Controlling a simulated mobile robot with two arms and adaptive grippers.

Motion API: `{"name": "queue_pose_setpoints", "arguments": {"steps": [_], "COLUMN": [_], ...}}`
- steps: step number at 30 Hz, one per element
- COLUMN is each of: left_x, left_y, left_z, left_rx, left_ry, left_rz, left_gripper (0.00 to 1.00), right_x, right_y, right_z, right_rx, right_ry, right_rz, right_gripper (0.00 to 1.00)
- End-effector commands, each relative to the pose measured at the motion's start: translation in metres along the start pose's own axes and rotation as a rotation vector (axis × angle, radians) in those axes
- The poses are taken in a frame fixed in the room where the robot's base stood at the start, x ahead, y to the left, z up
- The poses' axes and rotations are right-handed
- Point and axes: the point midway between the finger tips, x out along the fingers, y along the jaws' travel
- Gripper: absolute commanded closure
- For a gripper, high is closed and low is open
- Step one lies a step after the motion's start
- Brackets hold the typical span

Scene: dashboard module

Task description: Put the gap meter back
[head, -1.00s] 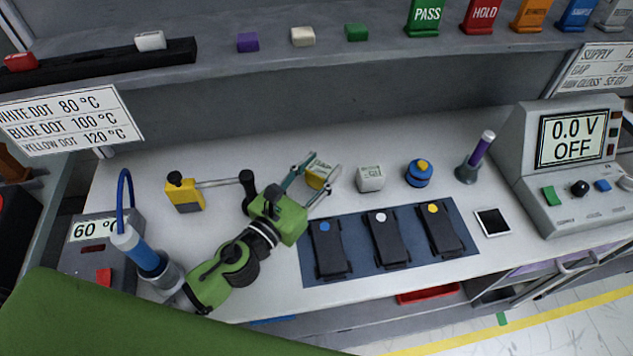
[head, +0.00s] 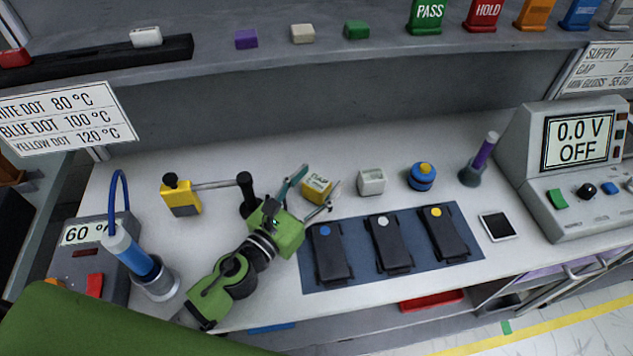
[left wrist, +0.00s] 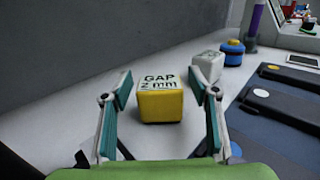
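The gap meter, a small yellow block with a pale "GAP" label (head: 317,190), stands on the white bench behind the blue mat. It also shows in the left wrist view (left wrist: 160,104), resting on the bench between and ahead of my fingers. My left gripper (head: 312,190) is open, its two fingers spread on either side of the meter's near side; in the left wrist view I see a space between each finger and the meter. My right gripper is not in view.
A white block meter (head: 371,182) stands just right of the gap meter. The blue mat (head: 313,274) carries three dark modules. A black post (head: 246,188) with a rod to a yellow block (head: 181,196) stands left. A blue knobbed pot (head: 422,177) stands further right.

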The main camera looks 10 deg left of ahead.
Motion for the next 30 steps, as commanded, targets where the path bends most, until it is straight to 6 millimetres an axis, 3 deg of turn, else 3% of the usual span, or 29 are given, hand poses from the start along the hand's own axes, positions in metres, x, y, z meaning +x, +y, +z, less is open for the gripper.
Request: {"name": "queue_pose_setpoints", "arguments": {"steps": [8, 21, 30], "left_x": [-0.006, -0.087, -0.116], "left_y": [0.000, 0.000, 0.000], "left_z": [0.000, -0.003, 0.001], "left_rx": [0.000, 0.000, 0.000], "left_ry": [0.002, 0.003, 0.000], "left_rz": [0.000, 0.001, 0.001], "left_gripper": [0.45, 0.45, 0.45], "right_x": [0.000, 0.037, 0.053], "right_y": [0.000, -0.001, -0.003], "right_z": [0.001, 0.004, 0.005], "right_rx": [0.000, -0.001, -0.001], "right_ry": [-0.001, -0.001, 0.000], "right_rz": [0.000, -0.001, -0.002], "right_gripper": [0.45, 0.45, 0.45]}}
